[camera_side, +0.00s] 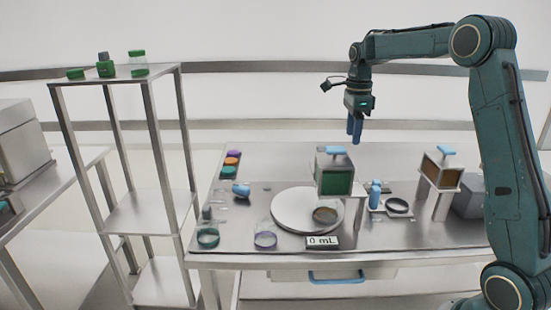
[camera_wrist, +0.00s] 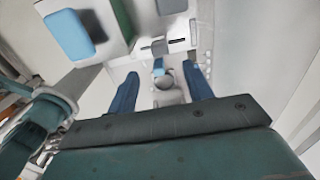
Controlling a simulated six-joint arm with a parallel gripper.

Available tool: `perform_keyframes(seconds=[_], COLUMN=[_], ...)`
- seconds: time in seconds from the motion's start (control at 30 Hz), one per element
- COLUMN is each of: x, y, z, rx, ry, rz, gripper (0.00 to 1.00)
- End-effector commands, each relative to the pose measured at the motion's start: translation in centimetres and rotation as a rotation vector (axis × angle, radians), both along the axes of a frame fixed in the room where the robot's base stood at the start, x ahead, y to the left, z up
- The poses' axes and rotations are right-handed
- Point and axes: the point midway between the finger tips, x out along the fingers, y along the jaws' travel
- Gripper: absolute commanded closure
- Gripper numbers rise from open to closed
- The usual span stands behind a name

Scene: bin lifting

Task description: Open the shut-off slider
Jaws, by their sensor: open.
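My gripper (camera_side: 355,140) is open and empty, above and behind the green-filled dispenser box (camera_side: 335,180) in the side view, with its blue fingers pointing down. The box stands raised over the round pan and has a blue top handle (camera_side: 336,150). A second box (camera_side: 440,172) with brown contents and a blue handle (camera_side: 446,150) stands on legs to the right. I cannot tell for sure which part is the shut-off slider.
Glass vessels (camera_side: 207,235) stand at the table's front left, and a blue bottle (camera_side: 375,194) stands between the boxes. A shelf rack (camera_side: 148,205) is at left.

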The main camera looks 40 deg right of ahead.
Motion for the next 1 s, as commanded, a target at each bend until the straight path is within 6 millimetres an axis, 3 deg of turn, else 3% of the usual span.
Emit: perform_keyframes(seconds=[0.5, 0.7, 1.0], x=[0.0, 0.0, 0.0], y=[0.0, 0.0, 0.0], z=[-7.4, -8.6, -8.7], rx=[0.001, -0.001, 0.0], ry=[0.002, 0.001, 0.0], rz=[0.0, 0.0, 0.0], gripper=[0.49, 0.49, 0.49])
